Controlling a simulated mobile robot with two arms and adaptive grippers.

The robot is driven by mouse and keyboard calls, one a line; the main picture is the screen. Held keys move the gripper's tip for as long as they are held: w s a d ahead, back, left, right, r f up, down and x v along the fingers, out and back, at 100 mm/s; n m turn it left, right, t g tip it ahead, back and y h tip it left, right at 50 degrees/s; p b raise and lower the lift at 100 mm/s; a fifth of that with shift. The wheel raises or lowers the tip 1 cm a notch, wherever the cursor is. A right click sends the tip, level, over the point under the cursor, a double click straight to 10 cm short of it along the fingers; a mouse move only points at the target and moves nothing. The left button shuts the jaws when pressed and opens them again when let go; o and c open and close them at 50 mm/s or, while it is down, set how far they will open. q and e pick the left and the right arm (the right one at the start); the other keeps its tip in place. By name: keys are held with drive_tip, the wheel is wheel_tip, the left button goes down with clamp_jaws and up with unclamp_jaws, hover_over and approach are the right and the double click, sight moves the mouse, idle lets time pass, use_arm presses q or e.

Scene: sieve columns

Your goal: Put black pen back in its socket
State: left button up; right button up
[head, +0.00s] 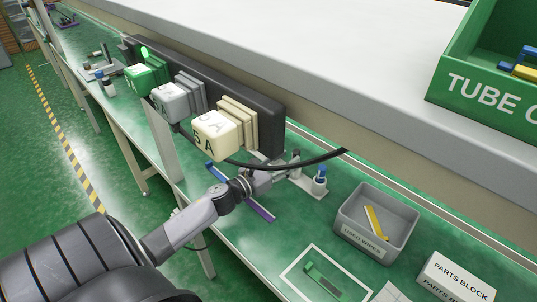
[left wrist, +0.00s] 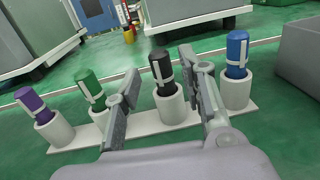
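The black pen (left wrist: 160,65) stands in a white socket (left wrist: 170,104) of the pen rack (left wrist: 135,136) in the left wrist view. It leans slightly, as the other pens do. My left gripper (left wrist: 160,66) is open, with one finger on each side of the black pen. Gaps show between the fingers and the pen. In the head view, the left gripper (head: 290,166) reaches to the rack (head: 314,189) from the left and hides part of it. My right gripper is not in view.
A blue pen (left wrist: 237,53) stands right of the black one; green (left wrist: 90,88) and purple (left wrist: 29,101) pens stand left. In the head view, a grey bin (head: 347,228) is right of the rack, and a black cable (head: 290,163) arches close to the gripper.

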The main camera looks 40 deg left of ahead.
use_arm(q)
drive_tip(key=s, duration=0.6)
drive_tip(key=shift+a+b, duration=0.35)
drive_tip(key=shift+a, duration=0.05)
drive_tip(key=shift+s+a, duration=0.15)
drive_tip(key=shift+s, duration=0.55)
drive_tip(key=shift+r, duration=0.15)
